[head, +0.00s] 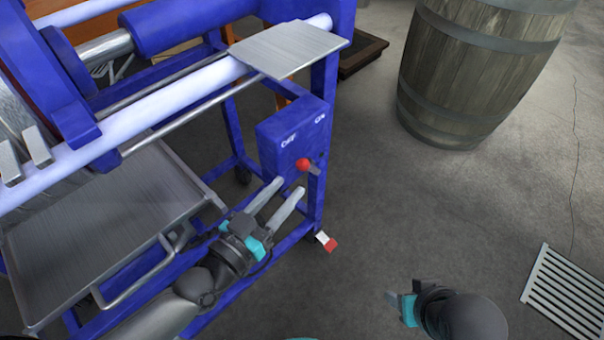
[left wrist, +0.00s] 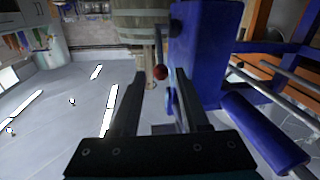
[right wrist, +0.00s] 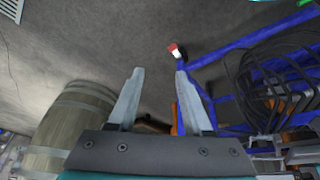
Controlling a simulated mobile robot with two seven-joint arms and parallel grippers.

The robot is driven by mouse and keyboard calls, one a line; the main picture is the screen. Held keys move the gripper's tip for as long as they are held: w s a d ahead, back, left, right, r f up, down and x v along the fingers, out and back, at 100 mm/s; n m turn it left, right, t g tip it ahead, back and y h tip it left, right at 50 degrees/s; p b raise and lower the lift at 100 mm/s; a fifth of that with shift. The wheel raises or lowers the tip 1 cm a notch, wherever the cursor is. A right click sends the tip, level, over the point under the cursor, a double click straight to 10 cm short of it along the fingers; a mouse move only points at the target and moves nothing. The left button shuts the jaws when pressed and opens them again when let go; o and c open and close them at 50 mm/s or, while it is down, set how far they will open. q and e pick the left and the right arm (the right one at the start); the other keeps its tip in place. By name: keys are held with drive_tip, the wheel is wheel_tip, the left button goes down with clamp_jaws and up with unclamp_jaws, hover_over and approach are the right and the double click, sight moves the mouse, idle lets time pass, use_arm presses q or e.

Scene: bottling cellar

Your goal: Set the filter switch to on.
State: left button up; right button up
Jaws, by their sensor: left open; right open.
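The filter switch is a blue box (head: 283,148) on the blue machine frame, with a white "OFF" at left and "ON" at right. A red ball knob (head: 303,164) on a short grey lever sits low on it, below the labels. I cannot tell which label the lever points to. My left gripper (head: 289,188) is open, just short of the knob. In the left wrist view the red knob (left wrist: 160,72) shows between the open fingertips, beside the blue box (left wrist: 195,50), with no visible contact. My right gripper (right wrist: 159,70) is open and empty, low at the right, away from the switch.
A metal plate (head: 290,48) tops the frame above the box. A steel tray (head: 95,240) with a bent handle is at left. A wooden barrel (head: 478,65) stands at the upper right, a floor grate (head: 570,290) at the lower right. The floor between is clear.

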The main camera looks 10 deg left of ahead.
sight(302, 170)
use_arm(q)
drive_tip(key=shift+b+x, duration=0.65)
drive_tip(key=shift+x, duration=2.55)
use_arm(e)
drive_tip(key=shift+w+a+r+t+y, duration=0.4)
drive_tip(key=shift+w+a+r+t, duration=0.25)
drive_tip(key=shift+w+a+t, duration=0.15)
